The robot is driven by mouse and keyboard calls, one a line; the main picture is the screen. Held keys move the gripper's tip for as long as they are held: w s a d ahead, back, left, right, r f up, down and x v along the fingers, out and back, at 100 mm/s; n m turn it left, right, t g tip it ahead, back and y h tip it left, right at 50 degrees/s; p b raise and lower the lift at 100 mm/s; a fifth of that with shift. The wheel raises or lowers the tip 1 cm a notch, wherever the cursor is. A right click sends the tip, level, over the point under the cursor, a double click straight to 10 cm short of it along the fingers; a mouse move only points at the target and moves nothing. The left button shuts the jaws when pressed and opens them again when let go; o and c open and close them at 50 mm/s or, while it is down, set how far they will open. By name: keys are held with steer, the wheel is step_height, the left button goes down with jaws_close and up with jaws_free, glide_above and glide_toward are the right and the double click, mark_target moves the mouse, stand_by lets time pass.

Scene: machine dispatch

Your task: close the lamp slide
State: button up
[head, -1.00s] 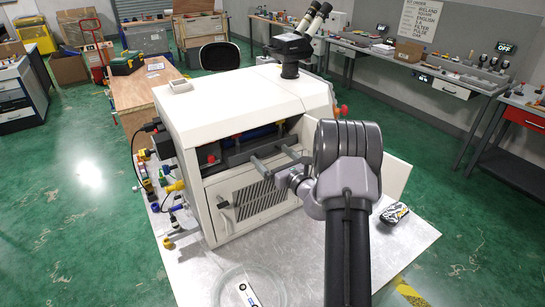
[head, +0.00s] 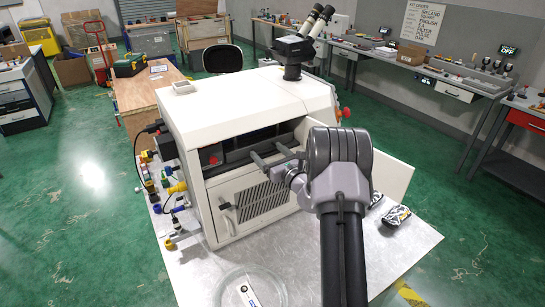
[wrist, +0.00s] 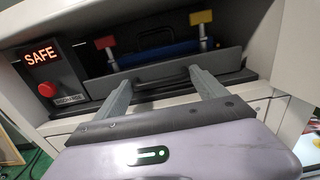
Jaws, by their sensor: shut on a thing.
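The white machine (head: 240,105) stands on a metal table with its front bay open. In the bay is the lamp slide (wrist: 180,72), a dark tray with a grey front plate; it also shows in the head view (head: 238,154). A blue part (wrist: 160,54) sits behind the plate. My gripper (wrist: 158,79) reaches into the bay with its two grey fingers apart, against the slide's front. It is shut on the slide there; the exact gripped part is hard to make out. In the head view my gripper (head: 268,152) is partly hidden by my wrist.
A lit SAFE display (wrist: 41,56) and a red button (wrist: 46,89) are left of the slide. Red and yellow tabs (wrist: 201,17) stand behind it. The open door (head: 393,177) is right of my arm. A vented panel (head: 262,199) lies below the bay.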

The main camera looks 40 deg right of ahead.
steer(key=shift+r, duration=0.1)
steer(key=o, duration=1.8)
steer(key=shift+w, duration=0.1)
steer(key=shift+o, duration=1)
steer(key=shift+w, duration=0.1)
steer(key=s+a, duration=0.1)
steer(key=s, duration=1.6)
steer(key=shift+s+b, duration=0.2)
steer(key=shift+b, duration=0.15)
